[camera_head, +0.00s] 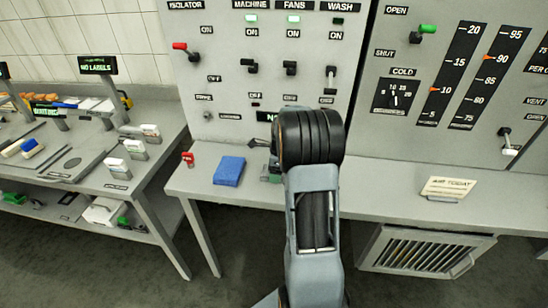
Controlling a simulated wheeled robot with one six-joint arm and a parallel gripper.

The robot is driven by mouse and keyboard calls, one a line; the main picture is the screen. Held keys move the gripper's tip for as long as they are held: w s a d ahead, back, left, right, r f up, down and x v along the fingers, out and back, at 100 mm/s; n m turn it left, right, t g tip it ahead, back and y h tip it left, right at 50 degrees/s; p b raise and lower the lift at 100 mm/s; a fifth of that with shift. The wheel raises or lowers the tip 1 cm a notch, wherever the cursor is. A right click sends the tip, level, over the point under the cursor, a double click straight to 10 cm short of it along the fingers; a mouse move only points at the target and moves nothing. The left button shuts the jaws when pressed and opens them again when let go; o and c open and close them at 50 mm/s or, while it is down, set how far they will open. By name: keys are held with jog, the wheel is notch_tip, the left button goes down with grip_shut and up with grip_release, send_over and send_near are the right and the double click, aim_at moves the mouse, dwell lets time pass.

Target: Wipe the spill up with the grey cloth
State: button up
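My arm rises through the middle of the view, and its thick black joint hides part of the bench and panel behind it. I cannot make out my gripper, which is not visible past the arm. No grey cloth can be made out for certain. A folded blue cloth or pad (229,171) lies flat on the bench, left of my arm. A small grey-green thing (271,172) shows partly at the arm's left edge; I cannot tell what it is. No spill is visible on the shown parts of the bench or floor.
A grey bench (400,197) runs below a control panel (222,70) with levers. A small red item (187,158) stands at its left end, and an "AIR TODAY" card (448,188) at right. A vent grille (425,254) is below. A cluttered side table (90,178) stands left.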

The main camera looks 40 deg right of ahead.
jog(key=shift+w+d, duration=0.5)
jog(key=shift+d, duration=0.1)
jog(key=shift+w+d+f+b, duration=0.1)
jog(key=shift+w+f+b, duration=0.1)
jog(key=shift+b, duration=0.1)
jog(key=shift+s+a+r, duration=0.2)
jog(key=shift+s+a, duration=0.95)
jog(key=r, duration=0.1)
jog(key=r+p, duration=0.1)
jog(key=p, duration=0.1)
jog(key=shift+s+a+r, duration=0.25)
jog(key=shift+s+r, duration=0.1)
jog(key=shift+r, duration=0.05)
notch_tip(320, 180, up, 5)
jog(key=p, duration=0.4)
jog(key=shift+r+p, duration=0.2)
jog(key=shift+p, duration=0.1)
